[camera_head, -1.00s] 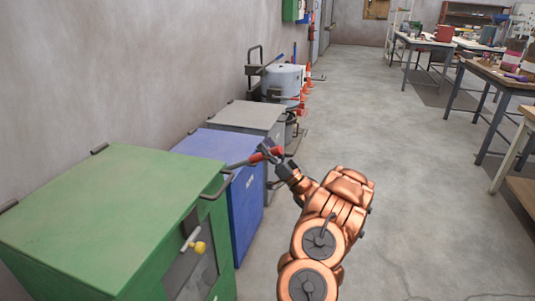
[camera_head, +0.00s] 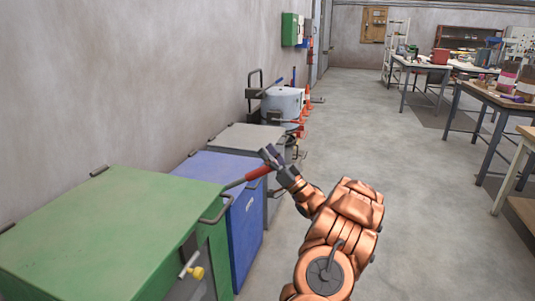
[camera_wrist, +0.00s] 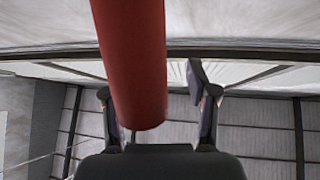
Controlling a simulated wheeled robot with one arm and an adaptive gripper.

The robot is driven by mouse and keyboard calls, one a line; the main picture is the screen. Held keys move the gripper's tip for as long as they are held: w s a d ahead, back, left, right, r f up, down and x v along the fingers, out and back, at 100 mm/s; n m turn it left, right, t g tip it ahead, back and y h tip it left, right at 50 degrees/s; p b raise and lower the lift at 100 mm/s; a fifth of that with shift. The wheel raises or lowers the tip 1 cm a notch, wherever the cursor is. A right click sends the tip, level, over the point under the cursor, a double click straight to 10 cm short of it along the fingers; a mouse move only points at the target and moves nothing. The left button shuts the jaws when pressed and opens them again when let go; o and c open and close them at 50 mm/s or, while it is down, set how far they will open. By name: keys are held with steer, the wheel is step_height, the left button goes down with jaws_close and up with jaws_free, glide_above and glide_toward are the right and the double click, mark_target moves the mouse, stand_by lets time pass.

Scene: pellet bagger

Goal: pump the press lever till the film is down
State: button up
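The press lever has a red handle (camera_head: 258,172) on a dark rod. In the head view it slopes up and right beside the green cabinet (camera_head: 110,215). My gripper (camera_head: 272,160) is at the free end of the handle. In the wrist view the red handle (camera_wrist: 132,60) comes down from the top, its end between my two spread fingers (camera_wrist: 157,110). A gap shows between the handle and the right finger, so the gripper looks open. The lever's pivot is hard to make out, and I cannot pick out the film.
A blue cabinet (camera_head: 212,172) and a grey cabinet (camera_head: 247,137) stand behind the green one along the left wall. A grey drum (camera_head: 283,104) stands farther back. Worktables (camera_head: 487,97) line the right. The floor (camera_head: 400,200) between is clear.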

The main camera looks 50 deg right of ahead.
steer(key=b+v, duration=0.2)
steer(key=v, duration=0.6)
steer(key=shift+s+b, duration=0.35)
stand_by(0.5)
steer(key=shift+d, duration=0.15)
